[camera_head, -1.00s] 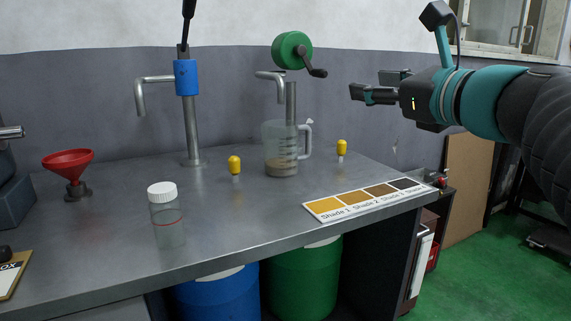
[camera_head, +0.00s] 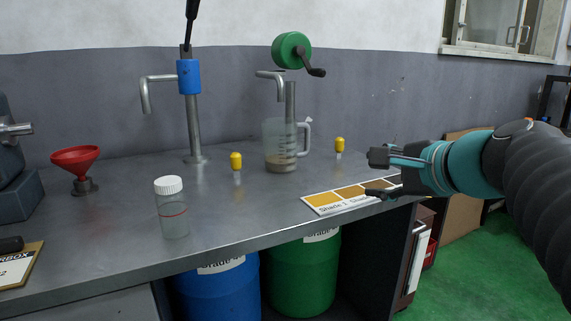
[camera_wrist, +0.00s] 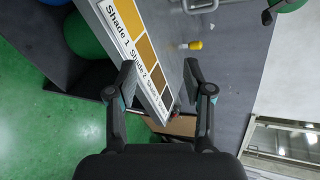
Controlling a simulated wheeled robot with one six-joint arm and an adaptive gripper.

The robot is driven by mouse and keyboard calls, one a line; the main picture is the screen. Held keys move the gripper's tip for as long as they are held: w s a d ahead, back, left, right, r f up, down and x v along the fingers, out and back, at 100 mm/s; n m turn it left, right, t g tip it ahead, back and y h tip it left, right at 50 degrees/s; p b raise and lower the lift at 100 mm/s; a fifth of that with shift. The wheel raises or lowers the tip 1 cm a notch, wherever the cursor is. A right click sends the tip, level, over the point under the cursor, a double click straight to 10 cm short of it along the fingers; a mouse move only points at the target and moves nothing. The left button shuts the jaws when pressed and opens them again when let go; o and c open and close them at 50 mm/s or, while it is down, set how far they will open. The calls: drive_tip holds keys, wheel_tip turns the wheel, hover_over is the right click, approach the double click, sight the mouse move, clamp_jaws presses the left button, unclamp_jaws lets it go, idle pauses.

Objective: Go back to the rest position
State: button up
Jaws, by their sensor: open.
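My gripper (camera_head: 378,174) is open and empty in the head view. It is above the right end of the workbench (camera_head: 260,215), in front of part of the shade card (camera_head: 325,203). In the wrist view my gripper (camera_wrist: 160,82) shows its two fingers spread apart, with the shade card (camera_wrist: 138,45) and the bench's right end between and beyond them. Nothing is held. The right part of the card is hidden behind my gripper in the head view.
A measuring jug (camera_head: 278,150) stands under the green crank pump (camera_head: 291,50). A blue pump (camera_head: 190,80), yellow-capped pieces (camera_head: 236,162), a lidded jar (camera_head: 172,210) and a red funnel (camera_head: 76,160) are on the bench. Green floor (camera_head: 470,250) is open at right.

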drive_tip(key=s+f+n+g+h, duration=0.2)
drive_tip(key=s+f+n, duration=0.6)
drive_tip(key=f, duration=0.4)
drive_tip(key=s+f+n+g+h, duration=0.3)
drive_tip(key=s+f+n, duration=0.5)
drive_tip(key=f, duration=0.4)
drive_tip(key=shift+f+g, duration=0.15)
drive_tip(key=shift+g, duration=0.65)
drive_tip(key=shift+d, duration=0.1)
